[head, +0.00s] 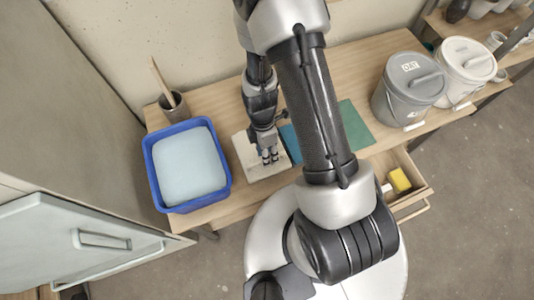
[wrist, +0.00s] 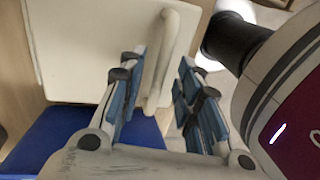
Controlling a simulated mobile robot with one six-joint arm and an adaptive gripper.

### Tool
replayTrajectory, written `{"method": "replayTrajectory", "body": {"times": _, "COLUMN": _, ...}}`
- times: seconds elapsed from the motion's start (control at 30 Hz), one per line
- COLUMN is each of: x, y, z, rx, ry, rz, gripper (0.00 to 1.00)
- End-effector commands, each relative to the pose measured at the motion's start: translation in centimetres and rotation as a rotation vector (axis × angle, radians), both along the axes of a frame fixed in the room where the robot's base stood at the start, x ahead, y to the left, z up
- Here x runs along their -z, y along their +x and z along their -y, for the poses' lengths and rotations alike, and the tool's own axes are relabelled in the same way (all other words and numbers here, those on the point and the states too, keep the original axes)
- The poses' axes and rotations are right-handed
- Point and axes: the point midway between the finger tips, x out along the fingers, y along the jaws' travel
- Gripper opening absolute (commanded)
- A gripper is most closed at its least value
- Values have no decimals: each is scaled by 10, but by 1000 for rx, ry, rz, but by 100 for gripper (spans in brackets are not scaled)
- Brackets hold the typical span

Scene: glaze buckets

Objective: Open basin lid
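The blue basin (head: 227,180) stands on the left part of the wooden table, uncovered, with a pale blue surface inside. A cream square lid (head: 243,152) lies beside it on the right, apparently on the table. My gripper (head: 269,160) is over this lid and points down. In the wrist view the lid (wrist: 85,50) has a raised bar handle (wrist: 158,75). My gripper (wrist: 160,75) is open, with one finger on each side of the handle and gaps showing. Whether a finger touches the handle is hard to tell.
A cup with a wooden tool (head: 173,104) stands behind the basin. A green mat (head: 355,125) lies right of the lid. A grey lidded bucket (head: 403,98) and a white one (head: 466,65) stand at right. An open drawer (head: 410,165) holds a yellow sponge (head: 400,180).

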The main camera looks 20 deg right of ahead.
Motion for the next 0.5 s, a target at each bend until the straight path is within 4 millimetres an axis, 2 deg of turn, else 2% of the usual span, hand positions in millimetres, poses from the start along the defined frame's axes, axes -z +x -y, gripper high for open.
{"method": "replayTrajectory", "body": {"times": 0.23, "x": 1, "y": 0, "z": 0, "rx": 0, "ry": 0, "rz": 0, "gripper": 31}}
{"method": "replayTrajectory", "body": {"times": 0.5, "x": 0, "y": 0, "z": 0, "rx": 0, "ry": 0, "rz": 0, "gripper": 14}}
